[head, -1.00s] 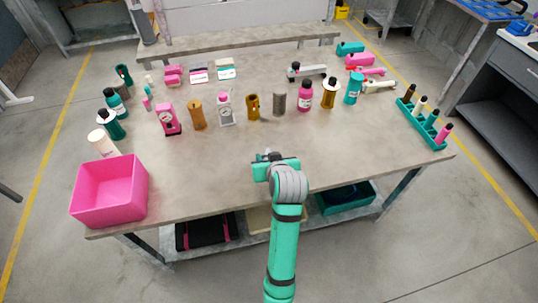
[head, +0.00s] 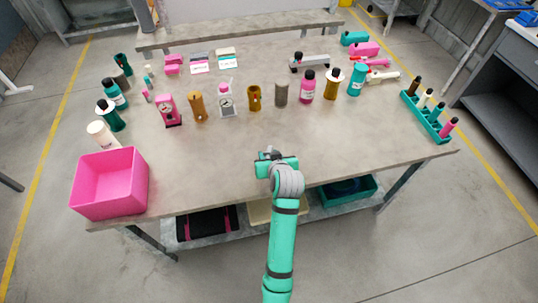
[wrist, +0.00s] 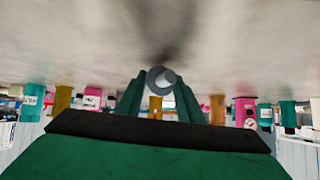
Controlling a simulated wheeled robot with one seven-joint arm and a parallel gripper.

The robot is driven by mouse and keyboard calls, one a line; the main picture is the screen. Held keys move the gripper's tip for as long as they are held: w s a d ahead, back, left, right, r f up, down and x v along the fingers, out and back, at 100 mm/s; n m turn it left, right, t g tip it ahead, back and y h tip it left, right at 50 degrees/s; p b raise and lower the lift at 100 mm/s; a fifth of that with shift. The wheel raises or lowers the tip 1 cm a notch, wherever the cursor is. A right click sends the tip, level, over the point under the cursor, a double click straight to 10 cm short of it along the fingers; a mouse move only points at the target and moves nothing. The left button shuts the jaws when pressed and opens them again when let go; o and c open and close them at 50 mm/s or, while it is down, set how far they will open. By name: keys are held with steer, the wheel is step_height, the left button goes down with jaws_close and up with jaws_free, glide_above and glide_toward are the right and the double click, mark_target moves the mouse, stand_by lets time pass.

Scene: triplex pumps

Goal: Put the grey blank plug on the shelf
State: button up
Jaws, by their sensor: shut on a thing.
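My gripper (head: 266,156) is over the front part of the table, seen from behind in the head view. In the wrist view its two green fingers (wrist: 160,98) are shut on a grey round piece with a pale stub, which looks like the grey blank plug (wrist: 154,76). The head view mostly hides the held piece. A raised grey shelf (head: 240,34) runs along the table's back edge, and its top looks bare. The wrist view shows the table upside down.
A row of bottles and gauges, with a grey cylinder (head: 281,94), crosses the table (head: 330,150) between my gripper and the shelf. A pink bin (head: 110,183) stands front left, a teal rack (head: 426,118) at right. The table front around my gripper is clear.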

steer(key=shift+f, duration=0.15)
steer(key=o, duration=1.1)
steer(key=shift+o, duration=0.2)
steer(key=shift+d, duration=0.15)
